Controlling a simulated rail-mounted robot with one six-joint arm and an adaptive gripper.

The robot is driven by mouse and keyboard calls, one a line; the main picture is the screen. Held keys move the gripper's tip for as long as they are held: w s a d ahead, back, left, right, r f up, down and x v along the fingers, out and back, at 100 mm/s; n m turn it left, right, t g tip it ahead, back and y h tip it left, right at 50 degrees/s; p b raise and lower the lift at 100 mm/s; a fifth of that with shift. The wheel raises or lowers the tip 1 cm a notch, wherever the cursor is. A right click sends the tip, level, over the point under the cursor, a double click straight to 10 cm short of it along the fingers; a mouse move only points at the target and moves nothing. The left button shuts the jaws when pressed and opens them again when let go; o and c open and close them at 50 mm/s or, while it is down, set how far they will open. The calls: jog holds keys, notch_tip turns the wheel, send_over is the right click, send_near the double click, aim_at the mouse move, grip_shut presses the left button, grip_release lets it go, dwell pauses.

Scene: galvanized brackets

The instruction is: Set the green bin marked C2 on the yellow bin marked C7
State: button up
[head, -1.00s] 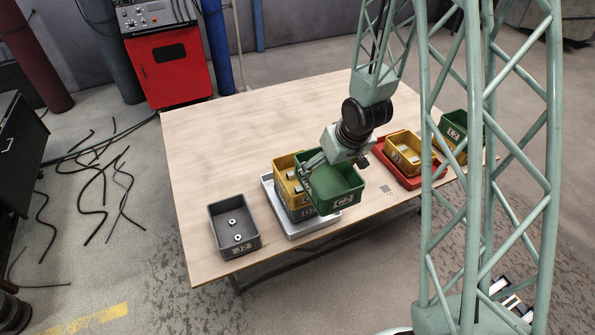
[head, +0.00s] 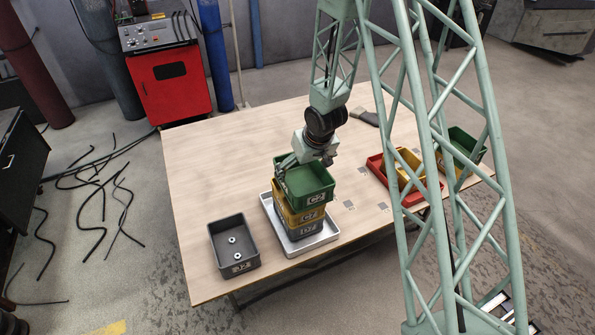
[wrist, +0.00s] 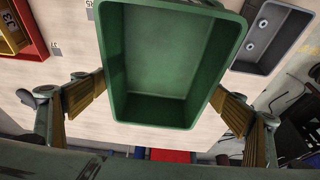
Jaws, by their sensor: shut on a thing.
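The green bin (head: 318,198) marked C2 is in the head view, upright and directly above the yellow bin (head: 287,208) marked C7. The two look lined up, but I cannot tell whether the green bin's weight rests on the yellow one. The yellow bin sits on a grey bin (head: 306,231) in a silver tray (head: 328,236). My gripper (head: 300,166) is shut on the green bin. In the wrist view its fingers press the outer sides of the green bin (wrist: 160,110), which looks empty. The yellow bin's inside is hidden.
A dark grey bin (head: 222,241) with two small metal parts stands left of the tray. A red tray (head: 376,163) with a yellow bin (head: 407,160) and another green bin (head: 463,139) are at the right, partly behind my lattice column. The table's middle left is clear.

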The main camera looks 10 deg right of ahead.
aim_at(296, 178)
jog(key=shift+w+a+f, duration=0.1)
jog(key=shift+w+a, duration=0.15)
jog(key=shift+w, duration=0.35)
jog(key=shift+w+a, duration=0.2)
jog(key=shift+w, duration=0.4)
jog(key=shift+w+a+p, duration=0.15)
jog(key=shift+w+p, duration=0.25)
jog(key=shift+f, duration=1.8)
jog(key=shift+f+b, duration=0.6)
jog(key=shift+b, duration=0.1)
jog(key=o, duration=1.1)
jog(key=shift+c, duration=0.2)
jog(key=shift+r, duration=0.15)
